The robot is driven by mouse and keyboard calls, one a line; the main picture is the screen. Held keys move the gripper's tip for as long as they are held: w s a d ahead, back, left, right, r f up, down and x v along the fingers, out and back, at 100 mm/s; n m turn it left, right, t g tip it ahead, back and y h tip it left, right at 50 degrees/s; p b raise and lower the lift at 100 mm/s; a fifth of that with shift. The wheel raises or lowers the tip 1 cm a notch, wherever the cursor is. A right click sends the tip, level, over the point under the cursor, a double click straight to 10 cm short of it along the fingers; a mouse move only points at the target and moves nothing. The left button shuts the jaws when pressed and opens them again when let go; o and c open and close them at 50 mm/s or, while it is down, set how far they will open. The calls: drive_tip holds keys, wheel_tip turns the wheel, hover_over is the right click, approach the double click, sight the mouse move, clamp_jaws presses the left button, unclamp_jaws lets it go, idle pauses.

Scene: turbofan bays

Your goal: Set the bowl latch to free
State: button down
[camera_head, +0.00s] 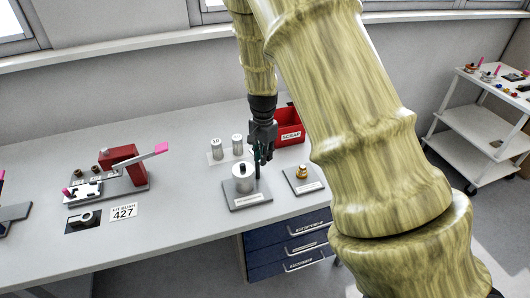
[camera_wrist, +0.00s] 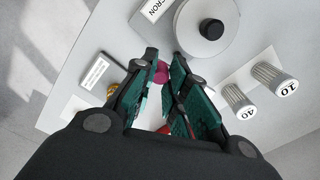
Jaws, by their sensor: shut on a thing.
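The bowl is a light grey cylinder (camera_head: 244,184) with a black knob on top, on a grey base plate (camera_head: 249,202) on the bench. In the wrist view the bowl (camera_wrist: 207,30) is at the upper right. A pink-magenta piece (camera_wrist: 161,72), seemingly the latch handle, sits between my fingertips beside the bowl. My gripper (camera_head: 258,162) points down at the right side of the bowl. In the wrist view my gripper (camera_wrist: 160,76) is closed on the pink piece. The fingers hide much of it, and I cannot read the latch's setting.
Two ribbed filters (camera_head: 216,148) (camera_head: 237,144) stand behind the bowl. A red bin (camera_head: 288,130) is behind right. A brass part (camera_head: 302,172) sits on a plate to the right. A red fixture with a pink-tipped lever (camera_head: 125,158) is left. Bench between fixture and bowl is clear.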

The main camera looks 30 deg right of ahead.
drive_tip(key=shift+a, duration=0.15)
idle(0.3)
drive_tip(key=c, duration=1.4)
unclamp_jaws()
drive_tip(key=shift+o, duration=0.2)
wheel_tip(320, 180, up, 12)
